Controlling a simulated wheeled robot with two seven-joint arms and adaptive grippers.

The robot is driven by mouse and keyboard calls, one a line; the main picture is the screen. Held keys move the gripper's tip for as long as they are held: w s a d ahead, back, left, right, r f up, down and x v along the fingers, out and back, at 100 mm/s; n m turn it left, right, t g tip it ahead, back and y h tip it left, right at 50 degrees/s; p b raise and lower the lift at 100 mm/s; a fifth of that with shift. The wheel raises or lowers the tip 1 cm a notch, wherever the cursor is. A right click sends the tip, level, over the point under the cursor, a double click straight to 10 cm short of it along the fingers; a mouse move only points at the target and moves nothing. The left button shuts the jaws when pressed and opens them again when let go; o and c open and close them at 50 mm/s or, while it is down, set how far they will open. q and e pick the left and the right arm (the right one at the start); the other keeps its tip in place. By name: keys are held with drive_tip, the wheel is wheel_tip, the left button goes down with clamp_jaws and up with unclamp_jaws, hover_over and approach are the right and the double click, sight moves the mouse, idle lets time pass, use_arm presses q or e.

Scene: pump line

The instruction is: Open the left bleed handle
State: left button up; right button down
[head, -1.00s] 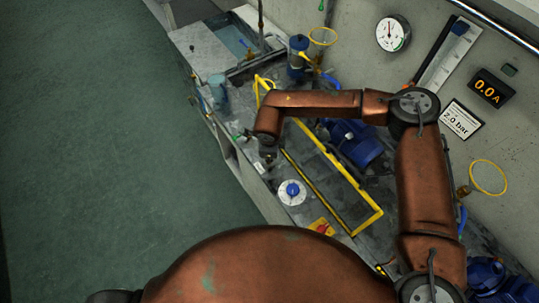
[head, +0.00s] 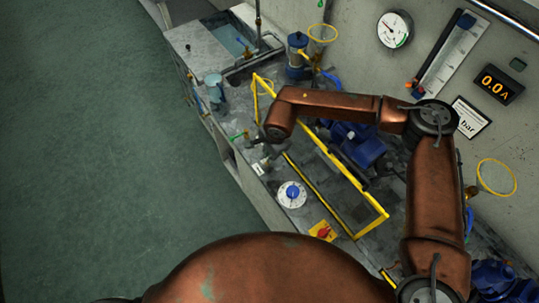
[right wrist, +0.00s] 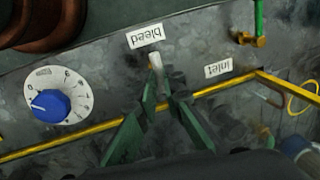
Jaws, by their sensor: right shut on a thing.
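The bleed handle (right wrist: 155,62) is a small pale lever under the upside-down "bleed" label (right wrist: 145,36) in the right wrist view. My right gripper (right wrist: 162,88) has green fingers closed around the lever, whose pale end sticks out past the fingertips. My left gripper is not in view.
A blue-knobbed dial (head: 291,195) and a red-and-yellow switch (head: 322,231) lie nearer me on the bench. A yellow rail (head: 330,160) runs behind the gripper. A green lever (head: 238,135) stands beyond it. Floor at left is clear.

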idle(0.4)
drive_tip(key=c, duration=2)
unclamp_jaws()
drive_tip(key=r, duration=0.4)
drive_tip(key=s+d+r, duration=0.1)
drive_tip(key=r, duration=0.6)
drive_tip(key=shift+s+d+r, duration=0.2)
drive_tip(key=shift+s+r, duration=0.15)
drive_tip(key=shift+s, duration=0.05)
